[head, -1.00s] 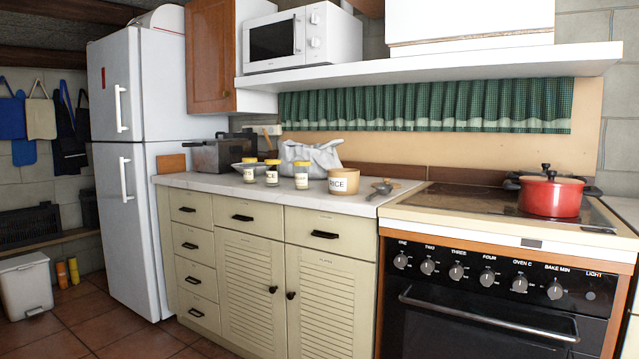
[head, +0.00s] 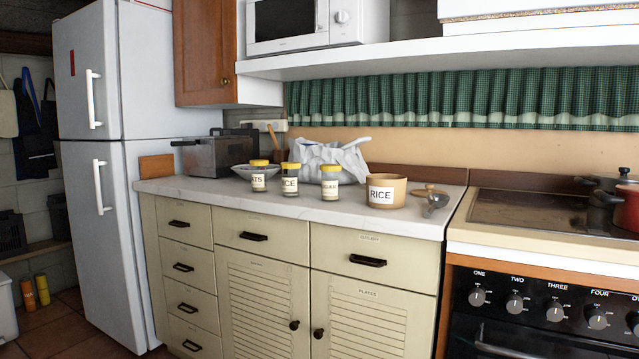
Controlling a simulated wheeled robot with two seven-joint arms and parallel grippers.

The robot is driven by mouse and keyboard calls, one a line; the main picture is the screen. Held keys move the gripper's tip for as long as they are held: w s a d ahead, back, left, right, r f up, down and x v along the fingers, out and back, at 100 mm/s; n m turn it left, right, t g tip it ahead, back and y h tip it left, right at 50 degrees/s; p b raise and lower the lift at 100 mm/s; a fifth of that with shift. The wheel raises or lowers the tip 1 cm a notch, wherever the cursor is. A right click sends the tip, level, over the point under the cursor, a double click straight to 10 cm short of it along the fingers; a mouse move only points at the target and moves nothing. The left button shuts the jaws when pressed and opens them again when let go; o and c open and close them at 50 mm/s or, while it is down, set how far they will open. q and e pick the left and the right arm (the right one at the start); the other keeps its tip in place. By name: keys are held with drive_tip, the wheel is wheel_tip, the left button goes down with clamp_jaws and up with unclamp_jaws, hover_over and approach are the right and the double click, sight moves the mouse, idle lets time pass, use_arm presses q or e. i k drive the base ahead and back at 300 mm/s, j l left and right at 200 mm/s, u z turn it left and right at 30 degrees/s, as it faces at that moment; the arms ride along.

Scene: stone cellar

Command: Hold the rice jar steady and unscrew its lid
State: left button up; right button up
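Three small glass jars with yellow lids stand upright in a row on the counter. The middle jar (head: 290,185) has a label reading "ICE", its first letter turned out of sight, so it looks like the rice jar. Its yellow lid (head: 291,166) is on. The left jar (head: 258,181) shows "ATS" and the right jar (head: 330,189) has a label that seems to read "SUGAR". A tan tub (head: 401,191) labelled "RICE" stands to their right, with no lid on it. Neither of my grippers is in view.
The white counter (head: 270,207) has clear room in front of the jars. Behind them are a bowl (head: 241,170), a crumpled whitish bag (head: 345,156) and a grey pot (head: 213,156). A brown lid (head: 430,190) and a metal scoop (head: 436,203) lie right of the tub. The stove (head: 520,210) is at right.

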sight(290, 178)
drive_tip(key=i+j, duration=0.25)
drive_tip(key=i+j+z, duration=0.1)
drive_tip(key=i+j, duration=0.15)
drive_tip(key=j, duration=0.2)
drive_tip(key=i+j+z, duration=0.1)
drive_tip(key=i+j, duration=0.4)
drive_tip(key=j, duration=0.25)
drive_tip(key=i+j+z, duration=0.1)
drive_tip(key=j, duration=0.25)
drive_tip(key=j+z, duration=0.25)
drive_tip(key=j, duration=0.3)
drive_tip(key=j+z, duration=0.25)
drive_tip(key=j, duration=0.3)
drive_tip(key=i, duration=0.05)
